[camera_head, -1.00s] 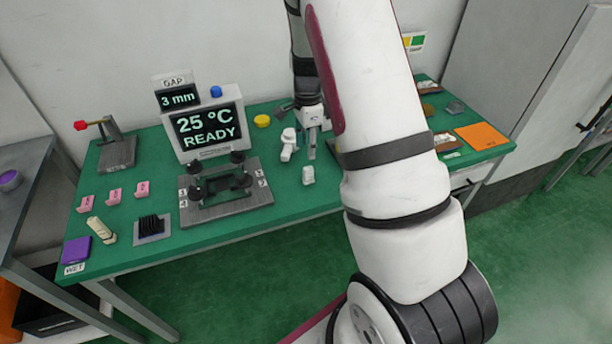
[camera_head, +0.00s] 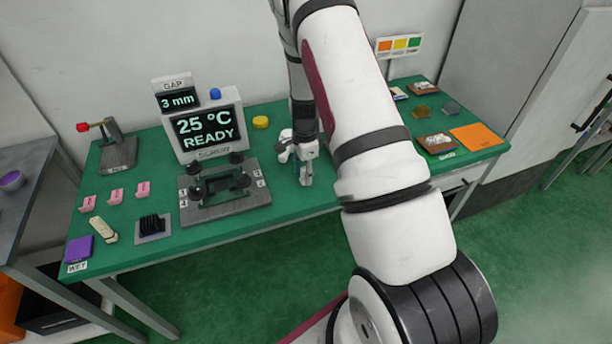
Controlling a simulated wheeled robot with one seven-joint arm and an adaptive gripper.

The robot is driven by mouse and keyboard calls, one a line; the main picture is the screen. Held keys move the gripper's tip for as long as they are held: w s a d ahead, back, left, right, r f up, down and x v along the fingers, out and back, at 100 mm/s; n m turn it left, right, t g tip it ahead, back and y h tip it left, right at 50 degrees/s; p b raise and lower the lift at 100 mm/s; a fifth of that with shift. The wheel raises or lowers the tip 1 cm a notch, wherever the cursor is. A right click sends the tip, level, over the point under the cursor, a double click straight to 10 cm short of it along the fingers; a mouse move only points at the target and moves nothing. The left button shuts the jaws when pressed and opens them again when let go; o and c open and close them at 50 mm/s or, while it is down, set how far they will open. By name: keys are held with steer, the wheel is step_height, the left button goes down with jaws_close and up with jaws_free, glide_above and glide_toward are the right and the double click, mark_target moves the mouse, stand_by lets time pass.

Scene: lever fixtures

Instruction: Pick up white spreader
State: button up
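The white spreader (camera_head: 305,181) appears to be the small white piece standing on the green table, right of the grey fixture. My gripper (camera_head: 301,166) is right at it, reaching down from above. The gripper's pale parts overlap the spreader in this view, so most of the spreader is hidden. I cannot tell whether the fingers touch it or whether they are open or shut.
A grey fixture with black knobs (camera_head: 226,196) stands close left of my gripper, with a display reading 25 °C READY (camera_head: 208,128) behind it. A yellow round piece (camera_head: 260,122) lies behind. An orange sheet (camera_head: 478,138) lies at right. The table's front edge is near.

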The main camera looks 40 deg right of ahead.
mark_target(304, 168)
jaws_close()
steer(key=shift+r, duration=0.15)
steer(key=shift+w+r, duration=0.1)
steer(key=shift+r, duration=0.45)
step_height(304, 168, up, 2)
steer(key=shift+r+b, duration=0.15)
steer(key=shift+b, duration=0.3)
steer(key=s+a, duration=0.2)
steer(key=s, duration=0.5)
steer(key=s+a+r, duration=0.1)
steer(key=s+a, duration=0.1)
steer(key=s, duration=0.6)
steer(key=shift+s+a+r, duration=0.15)
steer(key=shift+s+a, duration=0.1)
steer(key=shift+s, duration=0.05)
